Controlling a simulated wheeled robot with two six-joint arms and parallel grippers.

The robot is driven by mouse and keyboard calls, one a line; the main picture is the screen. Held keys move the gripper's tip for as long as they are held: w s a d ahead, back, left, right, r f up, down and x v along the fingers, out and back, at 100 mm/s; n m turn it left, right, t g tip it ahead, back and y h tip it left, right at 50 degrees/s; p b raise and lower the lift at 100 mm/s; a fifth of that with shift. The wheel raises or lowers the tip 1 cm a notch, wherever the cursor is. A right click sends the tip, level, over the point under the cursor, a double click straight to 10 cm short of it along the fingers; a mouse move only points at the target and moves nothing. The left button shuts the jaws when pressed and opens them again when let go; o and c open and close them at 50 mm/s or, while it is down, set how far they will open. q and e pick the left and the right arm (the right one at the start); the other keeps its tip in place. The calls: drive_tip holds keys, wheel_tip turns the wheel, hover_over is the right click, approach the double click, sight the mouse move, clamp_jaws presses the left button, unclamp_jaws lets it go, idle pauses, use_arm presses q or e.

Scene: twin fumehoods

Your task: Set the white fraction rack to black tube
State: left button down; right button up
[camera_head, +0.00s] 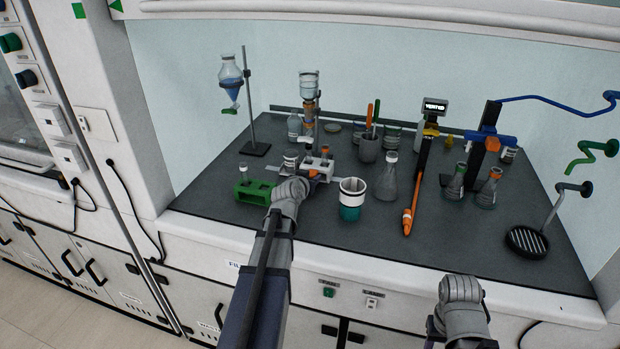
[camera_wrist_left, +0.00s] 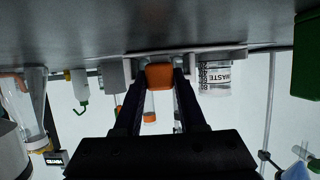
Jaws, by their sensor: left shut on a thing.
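The white fraction rack (camera_head: 327,163) stands on the dark worktop, left of centre, below a clamped column (camera_head: 309,90). An orange piece (camera_head: 313,173) shows at its front. My left gripper (camera_wrist_left: 158,78) is shut on this orange piece (camera_wrist_left: 159,70) in the left wrist view, where the picture is upside down. In the head view my left wrist stands in front of the rack and hides much of the jaws. I cannot make out a black tube. My right arm shows at the lower right of the head view, but its jaws are not visible.
A green rack (camera_head: 255,193) stands just left of my left wrist.

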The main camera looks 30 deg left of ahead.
use_arm(q)
drive_tip(key=shift+d, duration=0.2)
drive_tip(key=shift+a, duration=0.15)
drive_tip(key=shift+c, duration=2.4)
unclamp_jaws()
drive_tip(key=shift+s, duration=0.1)
drive_tip(key=p+v, duration=0.3)
drive_tip(key=v, duration=0.4)
drive_tip(key=shift+s+r, duration=0.15)
drive_tip(key=shift+s, duration=0.15)
